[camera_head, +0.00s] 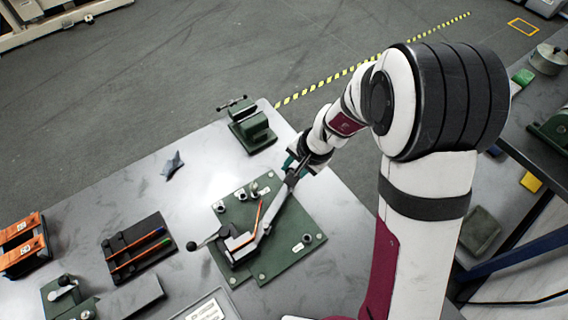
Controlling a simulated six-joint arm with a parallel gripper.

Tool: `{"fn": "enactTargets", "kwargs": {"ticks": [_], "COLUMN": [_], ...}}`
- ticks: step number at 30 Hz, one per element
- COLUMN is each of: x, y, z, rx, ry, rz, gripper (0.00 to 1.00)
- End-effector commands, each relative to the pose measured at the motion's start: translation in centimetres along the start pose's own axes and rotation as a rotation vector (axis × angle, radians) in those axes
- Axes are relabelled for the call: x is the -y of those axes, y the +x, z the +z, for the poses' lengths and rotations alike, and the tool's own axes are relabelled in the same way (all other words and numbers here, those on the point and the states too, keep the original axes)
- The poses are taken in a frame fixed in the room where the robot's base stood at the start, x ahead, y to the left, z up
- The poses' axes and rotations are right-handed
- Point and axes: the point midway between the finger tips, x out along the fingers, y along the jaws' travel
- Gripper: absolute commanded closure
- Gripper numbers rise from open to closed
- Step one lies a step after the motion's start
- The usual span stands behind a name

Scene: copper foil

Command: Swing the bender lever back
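The bender (240,243) is fixed on a dark green plate (283,265) near the table's middle. Its grey lever (268,216) runs from the bender up and right to my gripper. A short arm with a dark ball knob (191,246) points left from the bender. An orange copper-coloured strip (258,216) stands up from the bender beside the lever. My gripper (293,174) is at the lever's far end, with its fingertips at or over that end. The fingers are small and partly hidden, so I cannot tell whether they are closed on it.
A green vise (252,128) stands at the table's back corner, close to my wrist. A dark rack with orange rods (139,248) lies left of the plate. Orange-topped blocks (22,243) stand far left. Bare table (110,205) lies between.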

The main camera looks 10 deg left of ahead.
Motion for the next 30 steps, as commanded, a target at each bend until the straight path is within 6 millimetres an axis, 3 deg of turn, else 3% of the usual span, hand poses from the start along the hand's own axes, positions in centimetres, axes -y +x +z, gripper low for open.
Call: {"fn": "enactTargets", "kwargs": {"ticks": [18,30], "x": [-4.7,-6.7], "y": [-1.8,-2.5], "z": [0.2,0.7], "rx": [-0.102,-0.146], "ry": [0.281,0.403], "rz": [-0.001,-0.001], "gripper": [1.00,1.00]}}
